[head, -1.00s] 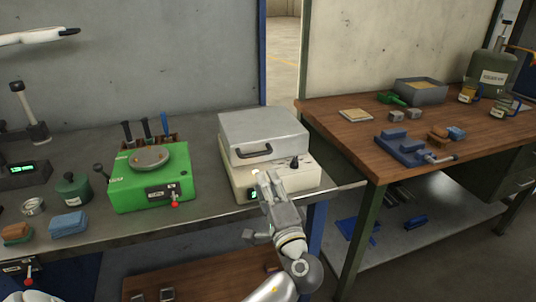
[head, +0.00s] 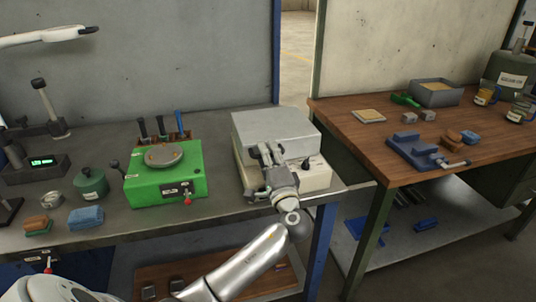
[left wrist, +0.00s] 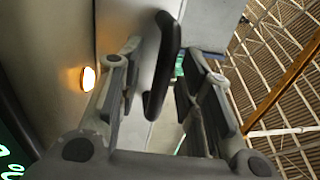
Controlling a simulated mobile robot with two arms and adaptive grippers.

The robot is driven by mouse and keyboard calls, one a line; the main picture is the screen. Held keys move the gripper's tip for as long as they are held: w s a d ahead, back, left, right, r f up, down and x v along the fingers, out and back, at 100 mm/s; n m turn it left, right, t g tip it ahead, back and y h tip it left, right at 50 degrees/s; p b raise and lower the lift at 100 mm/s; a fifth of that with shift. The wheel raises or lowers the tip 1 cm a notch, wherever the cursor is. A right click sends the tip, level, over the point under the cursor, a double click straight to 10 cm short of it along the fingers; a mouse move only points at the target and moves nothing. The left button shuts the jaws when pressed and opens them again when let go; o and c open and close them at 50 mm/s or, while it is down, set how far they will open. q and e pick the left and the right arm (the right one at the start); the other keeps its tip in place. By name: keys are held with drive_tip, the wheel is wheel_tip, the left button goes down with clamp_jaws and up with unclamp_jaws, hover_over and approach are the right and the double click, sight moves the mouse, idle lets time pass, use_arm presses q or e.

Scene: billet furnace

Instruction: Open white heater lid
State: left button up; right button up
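The white heater (head: 318,178) stands on the grey bench, its pale grey lid (head: 275,128) down on the body. My left gripper (head: 266,153) is at the front of the lid and hides the handle in the head view. In the left wrist view the black lid handle (left wrist: 163,65) lies between the two fingers of my left gripper (left wrist: 164,50). The fingers are apart, with a gap visible on the right of the handle; I see no firm grip. An orange lamp (left wrist: 88,79) glows on the heater front. My right gripper is not in view.
A green device (head: 165,182) with a round plate stands left of the heater. A green pot (head: 92,183) and sponges (head: 86,217) lie further left. A wooden table (head: 370,140) with a blue vise (head: 412,150) is to the right. The wall is behind.

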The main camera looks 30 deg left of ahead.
use_arm(q)
clamp_jaws()
idle(0.3)
